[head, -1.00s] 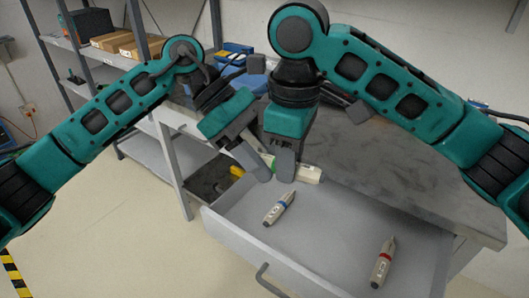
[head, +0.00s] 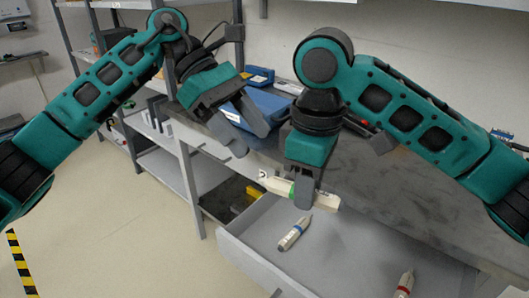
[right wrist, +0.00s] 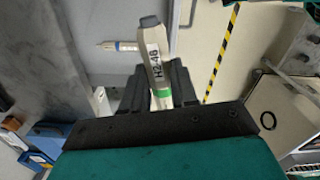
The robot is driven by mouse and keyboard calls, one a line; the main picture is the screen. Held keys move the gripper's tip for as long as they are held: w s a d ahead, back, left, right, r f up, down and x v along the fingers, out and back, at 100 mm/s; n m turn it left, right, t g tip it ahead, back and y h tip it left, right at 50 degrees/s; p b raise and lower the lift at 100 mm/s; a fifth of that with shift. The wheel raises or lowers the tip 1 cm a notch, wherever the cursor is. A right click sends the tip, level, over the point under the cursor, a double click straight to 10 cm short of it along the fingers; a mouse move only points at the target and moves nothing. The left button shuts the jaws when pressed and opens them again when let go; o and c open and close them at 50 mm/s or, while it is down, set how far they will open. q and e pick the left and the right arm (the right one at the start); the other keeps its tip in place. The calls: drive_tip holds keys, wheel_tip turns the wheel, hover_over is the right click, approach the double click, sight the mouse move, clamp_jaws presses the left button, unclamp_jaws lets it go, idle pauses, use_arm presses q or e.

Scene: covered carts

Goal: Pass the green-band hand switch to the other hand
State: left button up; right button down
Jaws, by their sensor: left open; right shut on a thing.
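The green-band hand switch (head: 326,201) is a cream stick held crosswise above the open drawer. My right gripper (head: 303,192) is shut on it, pointing down. In the right wrist view the hand switch (right wrist: 154,50) stands up between the fingers, with a dark tip, the label H2-46 and the green band low near the jaws. My left gripper (head: 250,140) is open and empty, up and to the left of the switch's left end and apart from it.
A blue-band switch (head: 294,233) and a red-band switch (head: 404,284) lie in the open drawer (head: 255,264). Blue boxes (head: 272,102) stand on the grey worktop (head: 385,200) behind the grippers. Shelving (head: 150,130) is at the left, with clear floor before it.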

drive_tip(key=shift+d+r, duration=0.1)
drive_tip(key=shift+r, duration=0.1)
use_arm(q)
drive_tip(key=s+d+r+m+t, duration=0.4)
drive_tip(key=s+r+m+t, duration=0.1)
drive_tip(key=s, duration=0.3)
drive_tip(key=s+d+r+m+t, duration=0.3)
drive_tip(key=s+r+m+t, duration=0.2)
drive_tip(key=s, duration=0.3)
drive_tip(key=x, duration=1.2)
drive_tip(key=shift+f, duration=0.2)
use_arm(e)
drive_tip(key=d+r+m, duration=0.4)
drive_tip(key=r+m, duration=0.5)
drive_tip(key=m, duration=0.3)
drive_tip(key=shift+d+m, duration=0.3)
drive_tip(key=shift+d, duration=0.1)
use_arm(q)
drive_tip(key=shift+a, duration=0.1)
